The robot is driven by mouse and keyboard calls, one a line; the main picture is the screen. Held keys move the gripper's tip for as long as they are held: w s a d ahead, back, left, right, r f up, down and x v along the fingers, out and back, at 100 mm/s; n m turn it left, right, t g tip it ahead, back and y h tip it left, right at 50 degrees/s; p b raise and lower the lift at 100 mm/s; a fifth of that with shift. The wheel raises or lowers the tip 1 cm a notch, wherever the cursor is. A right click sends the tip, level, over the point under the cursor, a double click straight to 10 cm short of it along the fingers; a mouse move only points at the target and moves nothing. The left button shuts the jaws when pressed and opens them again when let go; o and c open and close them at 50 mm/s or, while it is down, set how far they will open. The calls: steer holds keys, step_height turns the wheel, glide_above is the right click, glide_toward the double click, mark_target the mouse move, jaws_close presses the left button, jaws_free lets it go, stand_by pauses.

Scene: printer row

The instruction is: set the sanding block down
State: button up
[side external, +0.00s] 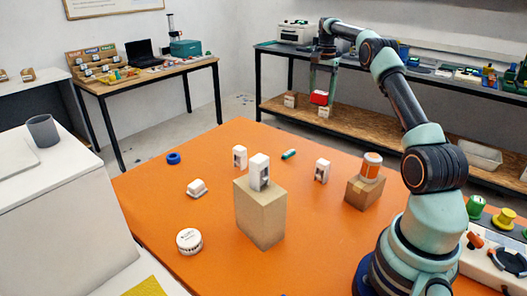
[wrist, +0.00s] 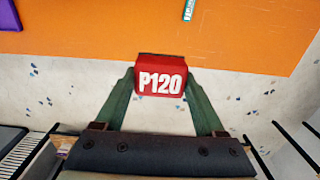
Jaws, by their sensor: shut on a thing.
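The sanding block (wrist: 161,76) is red with white "P120" lettering, in the middle of the wrist view. My gripper (wrist: 160,80) is shut on it, with one green finger on each side. In the side external view the red block (side external: 319,97) hangs at the lower end of my gripper (side external: 321,88), held in the air with the rear shelving behind it. The wrist view shows pale speckled floor below the block and the edge of the orange table top (wrist: 70,35) just beyond it. The height of the block is hard to tell.
On the orange table (side external: 160,200) stand a tall tan box (side external: 262,215) topped by a white part (side external: 259,172), a cardboard box (side external: 363,192) bearing a can (side external: 371,167), a round white tin (side external: 189,242), and a blue ring (side external: 173,158). The table's rear left looks mostly clear.

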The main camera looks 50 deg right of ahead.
mark_target(315, 152)
step_height(315, 152, down, 19)
steer(key=shift+r, duration=0.1)
stand_by(0.4)
steer(key=o, duration=1.3)
step_height(315, 152, up, 12)
steer(key=w+a+r+n+t+h, duration=0.1)
steer(key=a+r+n, duration=0.3)
steer(key=a+r, duration=0.45)
steer(key=w+a+r+n+t, duration=0.1)
steer(key=a+r+n, duration=0.35)
steer(key=a, duration=0.75)
steer(key=shift+s+a+f+n+t+y, duration=0.15)
steer(key=shift+s+a+n+t, duration=0.45)
steer(key=shift+s+a+n, duration=1.6)
steer(key=shift+s+a+f+n+t+y, duration=0.15)
steer(key=shift+s+a+n+t, duration=0.65)
steer(key=shift+s+a, duration=2.6)
steer(key=shift+s+a+f+n+t+y, duration=0.15)
steer(key=shift+s+a+n+t, duration=0.25)
steer(key=shift+s+a+n, duration=2.4)
